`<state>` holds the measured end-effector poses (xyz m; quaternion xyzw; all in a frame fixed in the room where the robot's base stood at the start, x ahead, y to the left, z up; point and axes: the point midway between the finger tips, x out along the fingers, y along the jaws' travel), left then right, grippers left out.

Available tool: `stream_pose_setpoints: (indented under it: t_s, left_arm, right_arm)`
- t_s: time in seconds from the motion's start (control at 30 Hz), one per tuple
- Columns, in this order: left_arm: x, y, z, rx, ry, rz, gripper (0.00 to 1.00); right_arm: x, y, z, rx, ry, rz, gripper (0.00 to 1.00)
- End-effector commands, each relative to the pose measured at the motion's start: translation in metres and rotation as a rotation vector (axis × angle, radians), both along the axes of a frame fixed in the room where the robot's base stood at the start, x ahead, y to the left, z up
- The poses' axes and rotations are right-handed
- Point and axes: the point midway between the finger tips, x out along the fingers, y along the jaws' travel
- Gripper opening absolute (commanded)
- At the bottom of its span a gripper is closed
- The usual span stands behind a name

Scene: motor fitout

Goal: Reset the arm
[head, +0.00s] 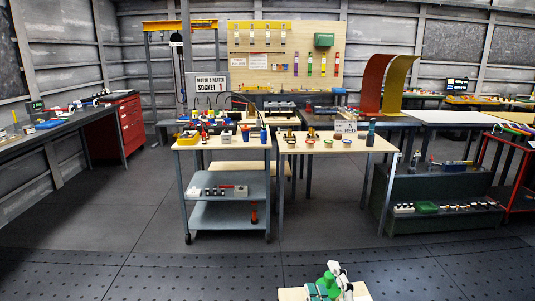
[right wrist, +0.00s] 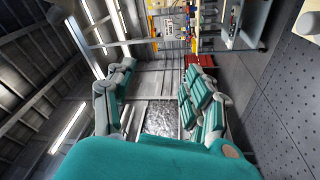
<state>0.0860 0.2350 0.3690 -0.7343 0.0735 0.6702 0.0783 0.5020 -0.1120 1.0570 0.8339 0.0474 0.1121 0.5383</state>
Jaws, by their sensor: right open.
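My right gripper (head: 328,283) shows small at the bottom of the head view, green and white, with its jaws hard to make out there. In the right wrist view my right gripper (right wrist: 158,78) has its two teal-and-grey fingers spread wide apart, with nothing between them. It is far in front of the tables and touches nothing that I can see. My left gripper is not in view.
A grey shelf cart (head: 216,191) and a pale worktable (head: 362,143) carrying small parts stand ahead. A dark workbench (head: 60,133) and red drawer cabinet (head: 125,128) are at left. Dark shelving (head: 440,190) stands right. The floor (head: 140,215) before them is clear.

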Motion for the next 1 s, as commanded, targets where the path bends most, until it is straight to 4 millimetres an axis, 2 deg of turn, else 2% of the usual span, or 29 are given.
stream_pose_setpoints:
  t_s: [0.03,0.1,0.2,0.3,0.4,0.5,0.7,0.73,0.8,1.0]
  left_arm:
    - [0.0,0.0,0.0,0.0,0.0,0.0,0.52]
    - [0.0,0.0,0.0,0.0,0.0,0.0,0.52]
    - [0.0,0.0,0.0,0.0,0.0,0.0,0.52]
    - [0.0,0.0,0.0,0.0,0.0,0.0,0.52]
    - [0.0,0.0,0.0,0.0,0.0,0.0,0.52]
    - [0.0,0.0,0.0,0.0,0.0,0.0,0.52]
    - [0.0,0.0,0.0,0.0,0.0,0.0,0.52]
    - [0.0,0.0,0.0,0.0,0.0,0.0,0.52]
    - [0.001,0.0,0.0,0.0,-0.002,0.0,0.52]
    - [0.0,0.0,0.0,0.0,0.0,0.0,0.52]
  right_arm:
    - [-0.006,-0.019,-0.034,0.1,0.152,-0.058,0.53]
    - [-0.02,-0.042,-0.08,0.236,0.358,-0.145,0.53]
    - [-0.054,-0.066,-0.141,0.405,0.627,-0.27,0.53]
    - [-0.093,-0.08,-0.185,0.529,0.837,-0.379,0.53]
    - [-0.13,-0.087,-0.215,0.619,1.003,-0.472,0.53]
    - [-0.166,-0.091,-0.237,0.688,1.141,-0.555,0.53]
    - [-0.234,-0.094,-0.264,0.791,1.38,-0.711,0.53]
    - [-0.24,-0.094,-0.269,0.8,1.405,-0.729,0.53]
    - [-0.23,-0.093,-0.292,0.791,1.403,-0.726,0.53]
    - [-0.22,-0.091,-0.355,0.777,1.424,-0.735,0.53]
